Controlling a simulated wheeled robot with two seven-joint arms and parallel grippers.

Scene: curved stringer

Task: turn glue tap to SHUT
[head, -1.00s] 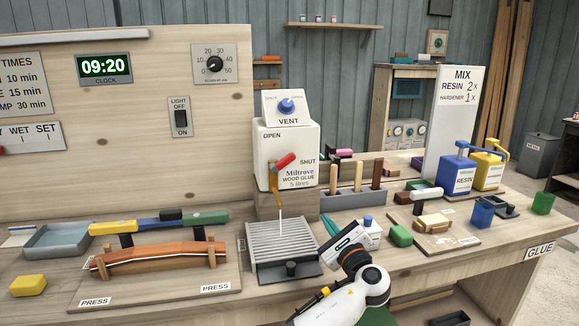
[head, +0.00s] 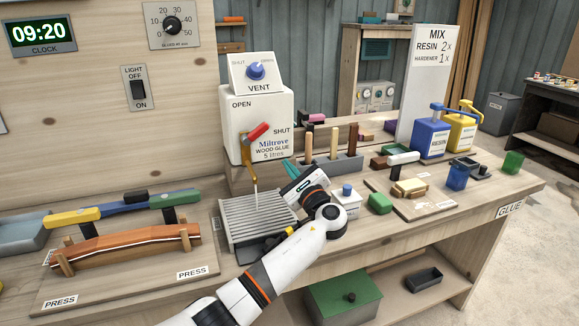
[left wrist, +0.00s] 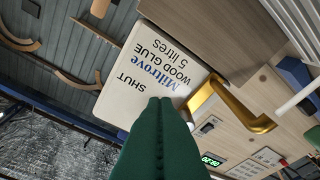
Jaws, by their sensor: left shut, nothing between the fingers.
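The white wood glue container (head: 262,112) stands on the bench, marked OPEN at upper left and SHUT at right. Its tap has a red handle (head: 258,132) tilted up to the right, between the two words, and a brass spout (head: 245,150). A thin pale stream (head: 256,196) hangs from the spout to the grey drip tray (head: 228,226). My left gripper (head: 290,169) is shut and empty, just right of the tap and below SHUT. In the left wrist view its green fingers (left wrist: 160,102) overlap the container's face beside the spout (left wrist: 238,112); the red handle is not visible there.
A block of upright wooden-handled tools (head: 345,163) stands right of the container. A small white bottle with a blue cap (head: 347,203) stands right of my wrist. A clamped wooden strip (head: 130,247) lies left of the tray. Resin (head: 430,140) and hardener pumps stand farther right.

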